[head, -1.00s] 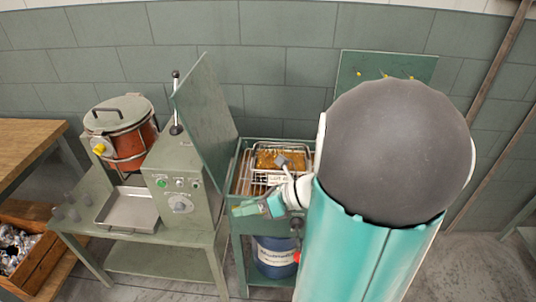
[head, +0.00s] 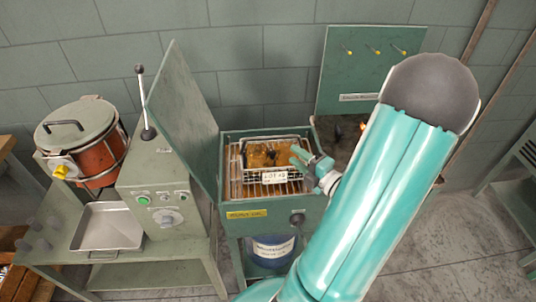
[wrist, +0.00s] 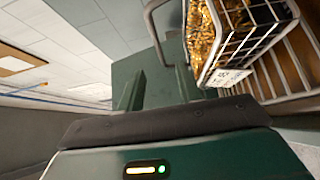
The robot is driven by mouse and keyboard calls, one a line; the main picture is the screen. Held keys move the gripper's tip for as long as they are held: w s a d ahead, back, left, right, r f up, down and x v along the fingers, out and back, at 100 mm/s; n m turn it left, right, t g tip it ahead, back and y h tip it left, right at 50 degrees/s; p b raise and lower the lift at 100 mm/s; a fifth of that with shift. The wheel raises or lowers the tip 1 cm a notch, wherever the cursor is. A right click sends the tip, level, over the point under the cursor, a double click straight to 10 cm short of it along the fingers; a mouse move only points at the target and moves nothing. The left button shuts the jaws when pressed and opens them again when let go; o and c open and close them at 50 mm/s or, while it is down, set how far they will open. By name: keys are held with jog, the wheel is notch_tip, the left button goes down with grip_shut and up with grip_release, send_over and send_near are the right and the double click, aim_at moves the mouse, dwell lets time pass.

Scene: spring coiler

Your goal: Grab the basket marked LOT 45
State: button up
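The basket marked LOT 45 (head: 270,158) is a wire basket of golden-brown pieces with a white tag (head: 275,177) on its front. It sits on a rack in the open-topped green cabinet. In the wrist view the basket (wrist: 238,40) is at upper right, with its tag seen at an angle and a grey handle bar to its left. My gripper (head: 303,160) is at the basket's right side in the head view. In the wrist view my gripper (wrist: 158,90) has its two fingers apart with nothing between them. Whether it touches the basket is unclear.
A raised green lid panel (head: 180,115) stands left of the cabinet. A control box with a lever (head: 147,95), a metal tray (head: 108,226) and a lidded red pot (head: 92,150) are farther left. A green board with yellow hooks (head: 370,70) stands behind right. A blue drum (head: 272,250) is below.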

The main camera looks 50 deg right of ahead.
send_over(268, 149)
jog(key=s, duration=0.5)
jog(key=shift+w+a, duration=0.1)
jog(key=shift+a, duration=0.15)
jog(key=w, duration=0.4)
jog(key=shift+w+d, duration=0.2)
jog(key=shift+w, duration=0.1)
jog(key=shift+r, duration=0.1)
grip_shut()
dwell(0.4)
